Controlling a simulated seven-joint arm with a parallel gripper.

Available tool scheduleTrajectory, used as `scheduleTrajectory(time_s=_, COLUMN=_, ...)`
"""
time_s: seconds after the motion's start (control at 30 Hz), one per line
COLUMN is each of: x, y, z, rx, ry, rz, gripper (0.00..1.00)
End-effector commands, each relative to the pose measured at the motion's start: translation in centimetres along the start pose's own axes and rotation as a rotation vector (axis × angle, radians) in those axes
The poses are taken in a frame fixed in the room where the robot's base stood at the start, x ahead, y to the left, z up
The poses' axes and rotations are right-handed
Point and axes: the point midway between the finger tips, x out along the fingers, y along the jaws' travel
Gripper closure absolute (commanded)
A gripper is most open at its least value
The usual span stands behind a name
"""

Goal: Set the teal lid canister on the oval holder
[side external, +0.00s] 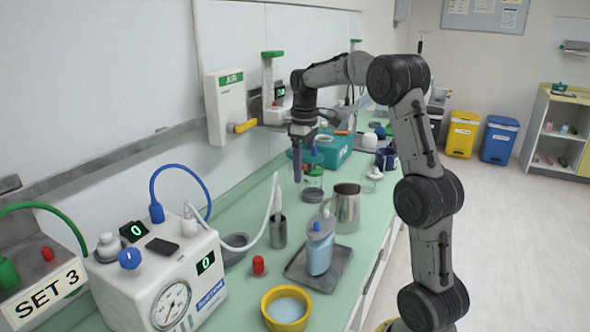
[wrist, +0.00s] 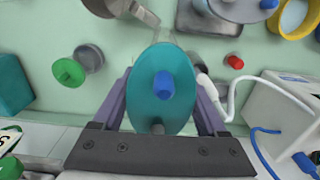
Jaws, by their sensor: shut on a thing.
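The teal lid canister shows in the wrist view as an oval teal lid (wrist: 160,105) with a blue knob, between my purple fingers. My gripper (wrist: 162,112) is shut on it; the lid hides most of the body. In the side view my gripper (side external: 305,163) holds it above the back of the counter, near a green-lidded jar (side external: 313,174). A shallow dark grey dish (side external: 236,246) lies by the wall beside the white pump unit; it may be the oval holder, but I cannot tell.

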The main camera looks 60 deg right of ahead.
Motion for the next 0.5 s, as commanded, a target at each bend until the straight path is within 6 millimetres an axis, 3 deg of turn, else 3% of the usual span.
scheduleTrajectory(time_s=0.27, x=-1.7, y=-1.2, z=1.7, rx=0.000, ry=0.004, rz=0.003, gripper=0.94)
scheduleTrajectory(time_s=0.5, x=-7.4, y=-1.3, z=1.9, rx=0.000, ry=0.007, rz=0.004, gripper=0.94)
